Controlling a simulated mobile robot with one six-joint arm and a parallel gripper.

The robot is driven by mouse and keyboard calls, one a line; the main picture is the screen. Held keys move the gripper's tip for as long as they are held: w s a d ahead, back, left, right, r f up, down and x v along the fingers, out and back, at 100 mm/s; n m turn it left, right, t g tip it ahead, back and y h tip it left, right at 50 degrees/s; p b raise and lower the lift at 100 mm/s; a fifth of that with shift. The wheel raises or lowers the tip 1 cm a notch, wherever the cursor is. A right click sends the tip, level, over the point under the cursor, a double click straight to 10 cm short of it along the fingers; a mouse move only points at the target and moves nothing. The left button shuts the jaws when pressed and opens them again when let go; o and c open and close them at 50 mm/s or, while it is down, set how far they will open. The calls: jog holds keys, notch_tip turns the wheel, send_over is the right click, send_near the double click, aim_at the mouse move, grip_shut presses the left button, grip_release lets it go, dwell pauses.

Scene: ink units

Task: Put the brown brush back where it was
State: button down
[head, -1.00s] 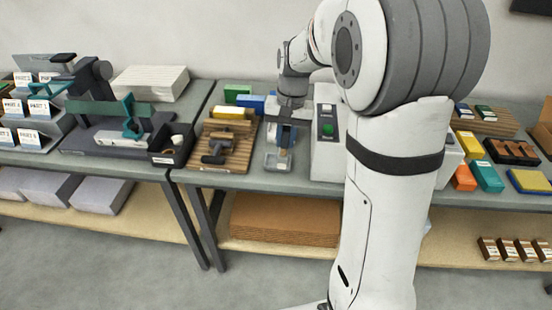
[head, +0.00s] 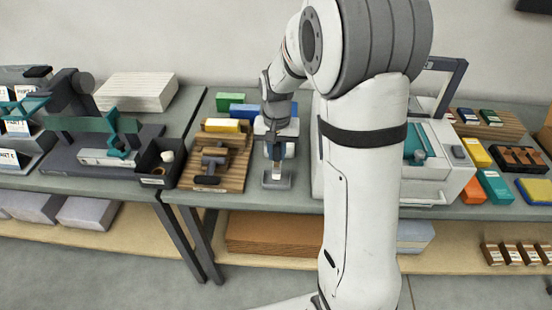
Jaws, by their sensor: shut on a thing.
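My gripper (head: 276,153) points down over the left part of the middle bench, just right of the wooden board. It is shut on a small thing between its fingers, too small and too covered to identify. Below it stands a small grey pad or stand (head: 277,180); I cannot tell whether the held thing touches it. I cannot tell for sure which thing is the brown brush.
Green (head: 230,99) and blue (head: 243,110) blocks lie behind the board. A dark bin (head: 158,165) stands left of it on the neighbouring bench. A pale machine (head: 440,165) stands right of my arm, with orange, teal and yellow blocks beyond. My arm hides the bench's middle.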

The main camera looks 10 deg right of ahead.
aim_at(277, 160)
jog(key=shift+f, duration=1.45)
jog(key=shift+f, duration=0.25)
jog(key=c, duration=1.3)
grip_release()
jog(key=shift+r, duration=0.1)
